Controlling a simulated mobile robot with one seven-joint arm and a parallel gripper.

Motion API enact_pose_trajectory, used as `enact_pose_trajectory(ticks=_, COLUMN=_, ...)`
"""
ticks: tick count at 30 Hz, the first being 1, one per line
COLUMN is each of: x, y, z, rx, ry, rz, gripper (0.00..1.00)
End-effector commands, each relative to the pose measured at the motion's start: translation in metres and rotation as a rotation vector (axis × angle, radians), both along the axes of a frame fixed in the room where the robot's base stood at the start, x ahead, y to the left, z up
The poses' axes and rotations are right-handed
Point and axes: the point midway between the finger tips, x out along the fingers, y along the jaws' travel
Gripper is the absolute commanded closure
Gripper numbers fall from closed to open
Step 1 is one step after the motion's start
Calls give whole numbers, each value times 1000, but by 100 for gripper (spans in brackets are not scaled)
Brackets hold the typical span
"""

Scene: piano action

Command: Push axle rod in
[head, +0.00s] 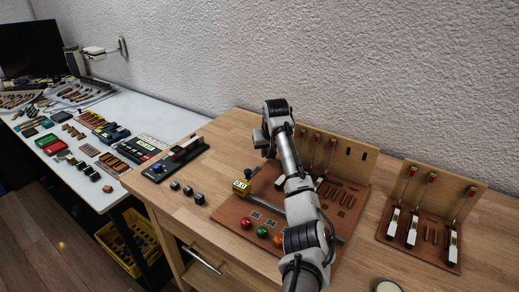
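A grey metal bar (271,202), which looks like the axle rod, lies across the brown board (228,214). It runs from near the small yellow box to the right, and its middle passes behind my arm. A grey end piece (341,239) shows on the other side of the arm. My arm reaches up over the board from the bottom of the picture. My gripper (268,153) is at the far end of the arm, near the back of the board, small and partly hidden. I cannot see its fingers clearly or anything held.
The yellow box (241,187) has a dark knob. Red, green and orange buttons (262,232) line the board's front. An upright panel (348,153) with hammers stands behind. A second hammer stand (432,215) is at right. Dark blocks (187,190) lie left, with bare wood around.

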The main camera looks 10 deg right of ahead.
Motion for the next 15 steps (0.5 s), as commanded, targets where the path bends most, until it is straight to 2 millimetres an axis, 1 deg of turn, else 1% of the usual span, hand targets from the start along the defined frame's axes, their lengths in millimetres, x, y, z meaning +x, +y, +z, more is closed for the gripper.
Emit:
enact_pose_trajectory(ticks=6, x=-4, y=-6, z=1, rx=0, ry=-1, rz=1, gripper=100)
enact_pose_trajectory(ticks=15, x=-4, y=-8, z=1, rx=-1, ry=-1, rz=0, gripper=100)
